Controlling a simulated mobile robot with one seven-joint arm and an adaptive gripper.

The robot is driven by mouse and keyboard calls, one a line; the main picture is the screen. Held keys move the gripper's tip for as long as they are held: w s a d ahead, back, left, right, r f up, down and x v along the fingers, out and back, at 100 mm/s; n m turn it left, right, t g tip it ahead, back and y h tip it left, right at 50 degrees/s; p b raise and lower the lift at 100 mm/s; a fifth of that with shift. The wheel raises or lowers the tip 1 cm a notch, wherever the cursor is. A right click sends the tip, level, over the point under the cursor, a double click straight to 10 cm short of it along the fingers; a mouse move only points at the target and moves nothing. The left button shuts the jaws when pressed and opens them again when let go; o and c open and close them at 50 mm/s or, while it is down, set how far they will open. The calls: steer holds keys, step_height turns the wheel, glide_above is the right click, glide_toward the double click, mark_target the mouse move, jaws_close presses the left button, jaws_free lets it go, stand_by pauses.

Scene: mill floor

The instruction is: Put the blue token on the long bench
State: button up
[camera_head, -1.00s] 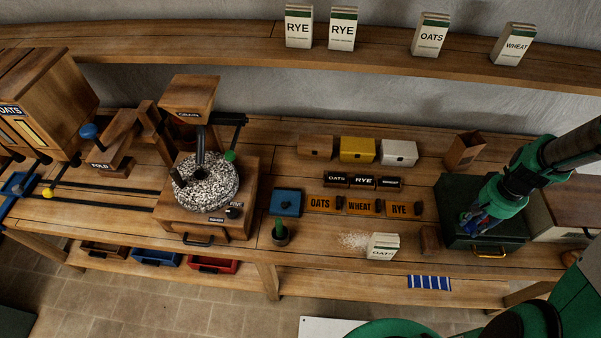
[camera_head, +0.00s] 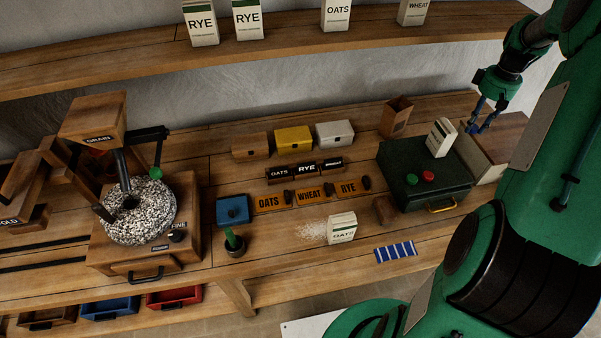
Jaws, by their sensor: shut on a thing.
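My gripper (camera_head: 483,122) is at the upper right, above the far right side of the dark green box (camera_head: 460,190). It is shut on the blue token (camera_head: 473,129), of which only a small blue patch shows between the fingertips. The long bench (camera_head: 290,240) is the wooden worktop running across the view, below and left of the gripper. A red token (camera_head: 428,176) and a green token (camera_head: 412,177) lie on the green box's lid.
A white packet (camera_head: 440,138) stands on the box, close to the gripper. An OATS packet (camera_head: 342,228) stands beside spilled grain (camera_head: 312,232). A blue-striped cloth (camera_head: 396,251) lies at the bench's front edge. The mill (camera_head: 140,230) stands left. Bare wood shows between the label plates and front edge.

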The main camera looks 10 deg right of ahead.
mark_target(422, 133)
steer(key=w+f+m+b, duration=0.1)
steer(key=w+f+m, duration=0.1)
steer(key=w+f, duration=0.4)
steer(key=w+f+m+b, duration=0.1)
steer(key=w+f+m, duration=0.1)
steer(key=w+f, duration=0.4)
steer(key=w+f+m, duration=0.1)
steer(key=w+f, duration=0.5)
steer(key=w, duration=0.1)
steer(key=shift+w+d+m+b, duration=0.15)
steer(key=shift+w+m+b, duration=0.05)
steer(key=shift+m+b, duration=0.2)
steer(key=shift+w+a+f, duration=0.3)
steer(key=shift+a, duration=0.15)
steer(key=shift+f, duration=0.1)
steer(key=shift+f+b, duration=0.4)
steer(key=shift+f, duration=2)
steer(key=shift+f, duration=0.1)
steer(key=o, duration=0.8)
